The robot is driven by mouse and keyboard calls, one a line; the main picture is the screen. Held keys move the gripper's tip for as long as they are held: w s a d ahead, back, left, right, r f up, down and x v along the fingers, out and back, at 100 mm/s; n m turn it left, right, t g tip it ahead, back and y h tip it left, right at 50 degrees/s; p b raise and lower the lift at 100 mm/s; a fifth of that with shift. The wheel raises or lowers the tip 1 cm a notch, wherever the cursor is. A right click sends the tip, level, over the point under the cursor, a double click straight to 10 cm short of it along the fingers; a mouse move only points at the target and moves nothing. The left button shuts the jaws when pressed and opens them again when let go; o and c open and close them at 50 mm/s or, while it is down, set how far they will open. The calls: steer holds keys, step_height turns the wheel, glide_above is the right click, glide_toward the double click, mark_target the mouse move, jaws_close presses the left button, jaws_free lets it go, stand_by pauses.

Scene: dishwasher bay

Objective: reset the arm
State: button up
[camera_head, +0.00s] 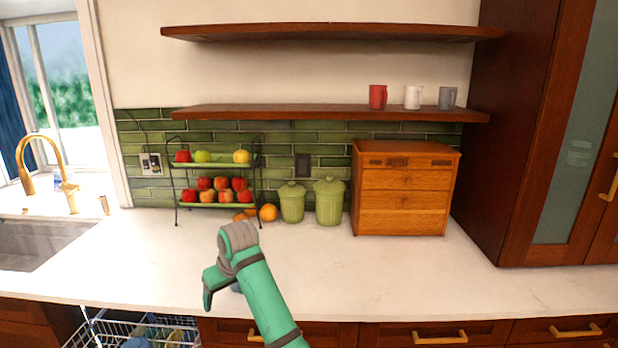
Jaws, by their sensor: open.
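My green arm (262,295) rises from the bottom of the head view to a grey joint (238,236) above the white counter (400,275). From that joint a short green link (209,287) bends back down near the counter's front edge. My gripper does not show, so I cannot see its fingers or anything near them. A small dark patch beside the arm is too hidden to name.
An open dishwasher rack (108,333) with dishes is below the counter at lower left. A fruit stand (212,206), two green canisters (292,203) (329,203) and a wooden drawer box (405,190) line the back wall. The counter's right side is clear.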

steer(key=s+a+f+m+t+y, duration=0.1)
steer(key=s+a+f+y, duration=0.15)
steer(key=f, duration=0.65)
steer(key=s+a+f+m+t+y, duration=0.15)
steer(key=s+f, duration=0.25)
steer(key=f, duration=0.6)
steer(key=s+d+f+m+t+h, duration=0.1)
steer(key=s+d+f+m+t, duration=0.15)
steer(key=s+f, duration=0.35)
steer(key=s+d+f+m+t, duration=0.2)
steer(key=s+d+f, duration=0.25)
steer(key=s, duration=0.45)
steer(key=s+d+m+t+h, duration=0.1)
steer(key=s+d+t+h, duration=0.1)
steer(key=s+d, duration=0.6)
steer(key=s+d+m+t+h, duration=0.15)
steer(key=s+d, duration=0.25)
steer(key=s, duration=0.8)
steer(key=s+d+r+h, duration=0.1)
steer(key=s+d+r, duration=0.3)
steer(key=s+r, duration=0.2)
steer(key=s+d+r+t+h, duration=0.1)
steer(key=s+d+r+h, duration=0.1)
steer(key=s+r, duration=0.5)
steer(key=shift+s+d+n, duration=0.45)
steer(key=shift+s+d, duration=0.3)
steer(key=shift+d, duration=0.1)
